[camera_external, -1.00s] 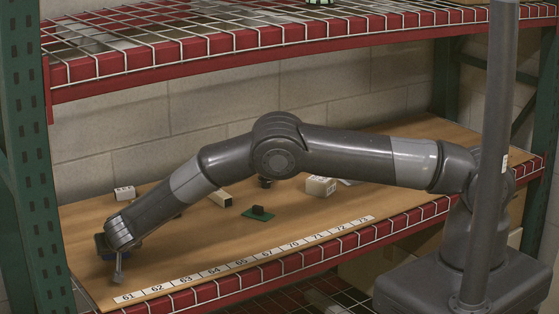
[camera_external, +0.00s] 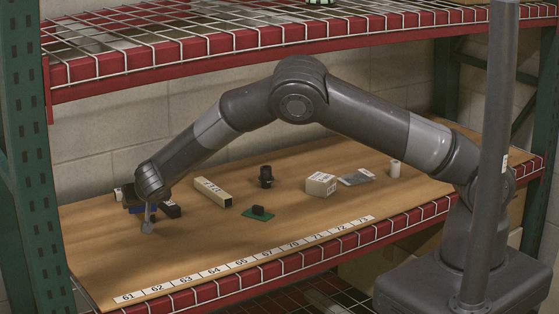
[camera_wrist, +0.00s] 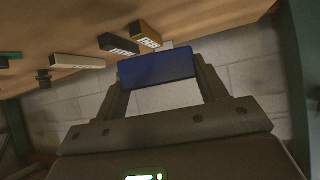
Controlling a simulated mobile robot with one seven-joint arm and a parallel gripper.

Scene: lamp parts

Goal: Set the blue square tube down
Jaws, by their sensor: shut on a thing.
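My gripper (camera_wrist: 157,85) is shut on the blue square tube (camera_wrist: 157,66), which lies crosswise between its two fingers in the wrist view. In the outside view my gripper (camera_external: 147,215) is over the left part of the wooden shelf board, and a small patch of the blue tube (camera_external: 137,210) shows beside it. The wrist and fingers hide most of the tube there. The tube appears to be above the board; I cannot tell the exact gap.
A black labelled block (camera_external: 171,210) lies just right of my gripper, then a beige square tube (camera_external: 213,192). A black fitting (camera_external: 265,177), green board (camera_external: 258,213), white box (camera_external: 321,184) and white cylinder (camera_external: 394,169) stand further right. The front-left board is clear.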

